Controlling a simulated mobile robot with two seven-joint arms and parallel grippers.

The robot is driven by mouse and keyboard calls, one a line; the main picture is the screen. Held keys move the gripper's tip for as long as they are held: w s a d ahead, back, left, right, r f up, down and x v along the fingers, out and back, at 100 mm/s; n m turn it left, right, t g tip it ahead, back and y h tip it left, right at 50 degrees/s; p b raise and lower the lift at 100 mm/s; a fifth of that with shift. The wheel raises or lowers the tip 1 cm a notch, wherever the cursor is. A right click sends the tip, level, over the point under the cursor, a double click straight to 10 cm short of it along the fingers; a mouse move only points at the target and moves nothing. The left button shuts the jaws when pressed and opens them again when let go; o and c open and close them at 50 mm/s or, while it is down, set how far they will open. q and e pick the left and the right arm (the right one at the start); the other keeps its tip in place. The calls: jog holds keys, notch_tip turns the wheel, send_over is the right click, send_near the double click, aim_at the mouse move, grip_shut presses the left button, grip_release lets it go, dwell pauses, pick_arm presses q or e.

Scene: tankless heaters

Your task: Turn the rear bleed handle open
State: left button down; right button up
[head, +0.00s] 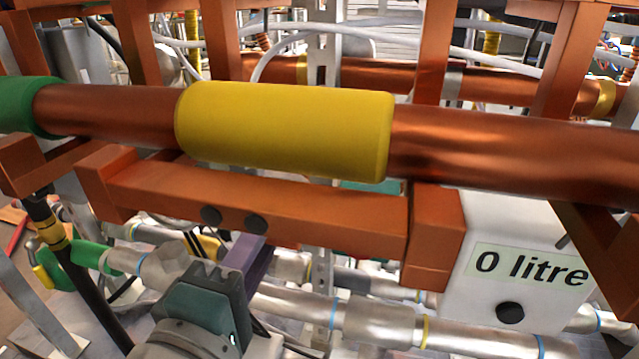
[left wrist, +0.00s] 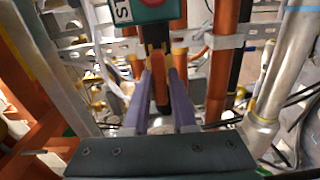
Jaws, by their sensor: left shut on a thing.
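My left gripper (head: 246,258) shows in the head view below the orange frame bar, with its dark body low in the picture and a purple finger pointing away. In the left wrist view, the two purple fingers of the left gripper (left wrist: 160,68) are shut on a narrow orange-and-black handle (left wrist: 158,82), which stands between them. I take this to be the bleed handle; its tag or turn position cannot be read. In the head view the grip itself is hidden by the frame bar and the gripper. My right gripper is in neither view.
A thick copper pipe (head: 490,145) with a yellow sleeve (head: 285,130) crosses above my left gripper. An orange frame bar (head: 260,205) lies just over it. Silver pipes (head: 375,322) run below. A white box (head: 510,240) marked "0 litre" stands right. Room is tight.

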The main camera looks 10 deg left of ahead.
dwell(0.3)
pick_arm(q)
jog(key=c, duration=0.8)
grip_release()
jog(key=s+p, duration=0.1)
jog(key=s, duration=0.9)
jog(key=shift+a, duration=0.15)
